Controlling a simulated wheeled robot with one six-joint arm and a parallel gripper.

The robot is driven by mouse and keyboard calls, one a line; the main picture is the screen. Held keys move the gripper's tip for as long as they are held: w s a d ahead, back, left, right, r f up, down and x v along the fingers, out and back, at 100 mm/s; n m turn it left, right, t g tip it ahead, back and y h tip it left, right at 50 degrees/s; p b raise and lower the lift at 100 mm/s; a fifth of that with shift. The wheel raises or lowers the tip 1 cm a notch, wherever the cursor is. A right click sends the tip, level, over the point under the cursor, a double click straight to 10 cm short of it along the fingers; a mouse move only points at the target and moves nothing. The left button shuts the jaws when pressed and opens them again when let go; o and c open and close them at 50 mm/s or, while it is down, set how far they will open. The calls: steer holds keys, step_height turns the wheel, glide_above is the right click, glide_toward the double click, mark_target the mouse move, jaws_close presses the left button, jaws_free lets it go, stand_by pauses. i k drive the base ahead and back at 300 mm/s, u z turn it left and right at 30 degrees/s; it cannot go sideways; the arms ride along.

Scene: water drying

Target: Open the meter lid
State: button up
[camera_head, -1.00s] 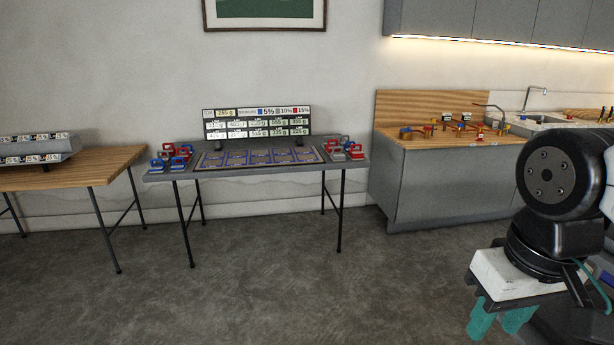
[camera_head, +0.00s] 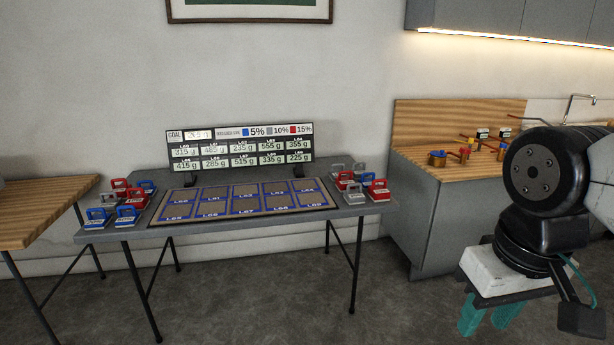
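My gripper (camera_head: 487,319) hangs at the lower right of the head view, with its two teal fingers apart and nothing seen between them. It is in front of the grey cabinet and away from the tables. I cannot make out a meter or its lid for sure. Small dark boxes with pale faces (camera_head: 483,133) stand at the back of the wooden counter, too small to tell what they are.
A grey table (camera_head: 345,211) ahead holds a mat with blue cells (camera_head: 246,206), a display board (camera_head: 240,149), and blue, red and grey handled blocks at both ends. A wooden table (camera_head: 45,212) is at left. The counter (camera_head: 440,170) bears brass fittings. Open floor lies in front.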

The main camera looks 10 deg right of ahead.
mark_target(440, 154)
steer(key=i, duration=2.25)
steer(key=z, duration=2)
steer(key=i, duration=1)
steer(key=u, duration=1.45)
